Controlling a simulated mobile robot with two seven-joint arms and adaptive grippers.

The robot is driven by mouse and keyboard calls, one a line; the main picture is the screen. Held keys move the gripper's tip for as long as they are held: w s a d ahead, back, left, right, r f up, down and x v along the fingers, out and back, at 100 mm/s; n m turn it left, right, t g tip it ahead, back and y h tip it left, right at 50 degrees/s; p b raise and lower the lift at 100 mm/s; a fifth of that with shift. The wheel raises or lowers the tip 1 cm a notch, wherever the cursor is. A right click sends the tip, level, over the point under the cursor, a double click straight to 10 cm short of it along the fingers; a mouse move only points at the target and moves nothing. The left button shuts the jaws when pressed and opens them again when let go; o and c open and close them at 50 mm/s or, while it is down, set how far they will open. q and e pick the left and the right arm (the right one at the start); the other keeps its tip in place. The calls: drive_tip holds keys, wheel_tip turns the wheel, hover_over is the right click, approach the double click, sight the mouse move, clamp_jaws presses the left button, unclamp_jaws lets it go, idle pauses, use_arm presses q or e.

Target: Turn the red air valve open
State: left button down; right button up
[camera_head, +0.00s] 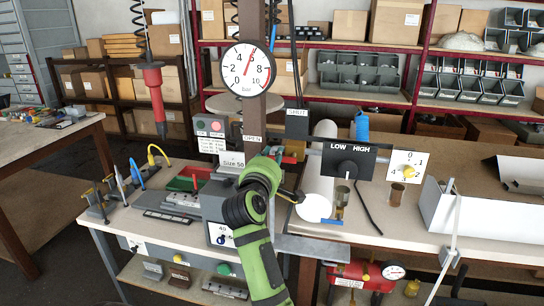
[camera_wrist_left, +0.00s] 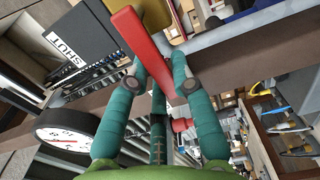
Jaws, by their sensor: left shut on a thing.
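The red valve lever (camera_wrist_left: 128,32) runs slantwise between the two teal fingers of my left gripper (camera_wrist_left: 163,85) in the left wrist view. The gripper is shut on it. A yellow brass-coloured part (camera_wrist_left: 151,12) shows beside the lever at the top edge. The SHUT sign (camera_wrist_left: 68,47) lies to the left of the lever. In the head view the SHUT sign (camera_head: 297,123) is on the right of the brown post and the OPEN sign (camera_head: 252,139) is on it. There my green left wrist (camera_head: 262,175) hides most of the lever and fingers. My right gripper is not in view.
A round pressure gauge (camera_head: 247,69) sits on the brown post (camera_head: 254,113) above the bench. A red tool (camera_head: 154,90) hangs at the left on a coiled cord. A LOW HIGH switch box (camera_head: 348,160) stands right of my wrist. A white profile (camera_head: 480,221) lies farther right.

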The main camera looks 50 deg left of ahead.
use_arm(q)
drive_tip(key=c, duration=1)
unclamp_jaws()
drive_tip(key=shift+w, duration=0.1)
drive_tip(key=shift+c, duration=0.2)
wheel_tip(320, 180, up, 10)
